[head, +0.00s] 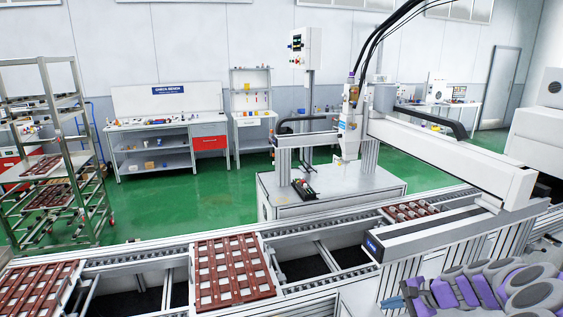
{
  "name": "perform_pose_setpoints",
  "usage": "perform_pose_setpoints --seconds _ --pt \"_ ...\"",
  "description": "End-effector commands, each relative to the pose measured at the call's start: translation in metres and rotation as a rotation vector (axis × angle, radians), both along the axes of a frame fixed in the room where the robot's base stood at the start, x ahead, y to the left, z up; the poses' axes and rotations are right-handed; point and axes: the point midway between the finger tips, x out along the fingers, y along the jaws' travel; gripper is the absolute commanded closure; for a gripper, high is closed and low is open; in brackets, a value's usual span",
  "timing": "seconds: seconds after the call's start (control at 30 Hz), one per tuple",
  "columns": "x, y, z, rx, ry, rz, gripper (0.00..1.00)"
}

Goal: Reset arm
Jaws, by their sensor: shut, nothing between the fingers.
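My arm (480,285), grey and purple, lies folded low in the bottom right corner of the head view. My gripper (394,303) is at its left end, near the bottom edge of the picture. It is shut and holds nothing. It shows small, and part of the arm is cut off by the picture's edge.
A conveyor (330,285) crosses the front, bearing a brown slotted tray (232,270) at the middle and another brown tray (35,285) at the left. A gantry machine (455,160) stands behind it. A wheeled rack (60,160) is at left. Green floor (190,195) lies open beyond.

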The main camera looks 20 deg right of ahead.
Motion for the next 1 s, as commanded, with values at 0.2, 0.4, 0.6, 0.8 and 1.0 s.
perform_pose_setpoints --seconds 0.2,0.4,0.6,0.8,1.0 --pt "0.032 0.142 0.054 -0.117 0.002 0.408 1.0" --pt "0.009 0.251 0.079 -0.238 0.035 0.743 1.0" --pt "-0.045 0.327 0.088 -0.377 0.084 1.035 1.0" --pt "-0.115 0.369 0.086 -0.52 0.156 1.278 1.0" --pt "-0.181 0.378 0.077 -0.658 0.23 1.456 1.0"
